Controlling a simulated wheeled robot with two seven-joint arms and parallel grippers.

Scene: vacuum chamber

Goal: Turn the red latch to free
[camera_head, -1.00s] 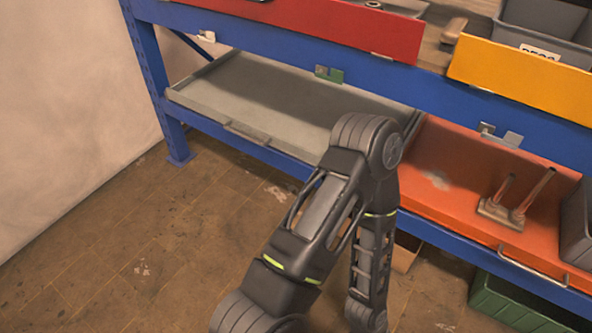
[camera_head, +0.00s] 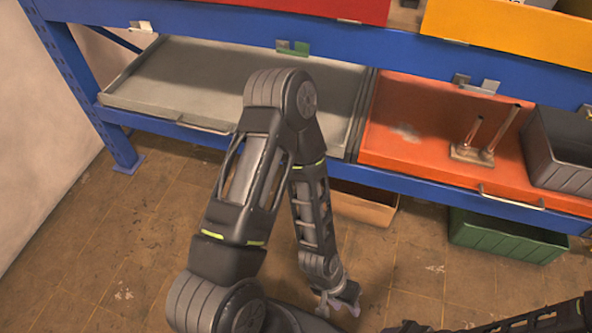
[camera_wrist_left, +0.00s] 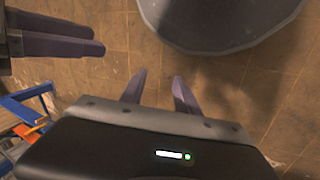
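I cannot make out a red latch in either view. My left gripper (camera_head: 340,301) hangs low over the floor in front of the shelf in the head view. In the left wrist view its two purple fingers (camera_wrist_left: 159,86) stand apart, with only floor between them. It is open, empty and away from the shelf. My right gripper shows at the upper left of the left wrist view, its two fingers (camera_wrist_left: 98,40) apart with nothing visible between them. In the head view, part of my right arm enters at the bottom right.
A blue shelf frame (camera_head: 215,20) carries small metal brackets (camera_head: 475,84) and a green-and-grey one (camera_head: 293,47). Below are a grey tray (camera_head: 165,103), an orange tray (camera_head: 425,125) with a two-post stand (camera_head: 470,153), a dark bin (camera_head: 562,175) and a green crate (camera_head: 500,238). Floor (camera_head: 95,240) is open at left.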

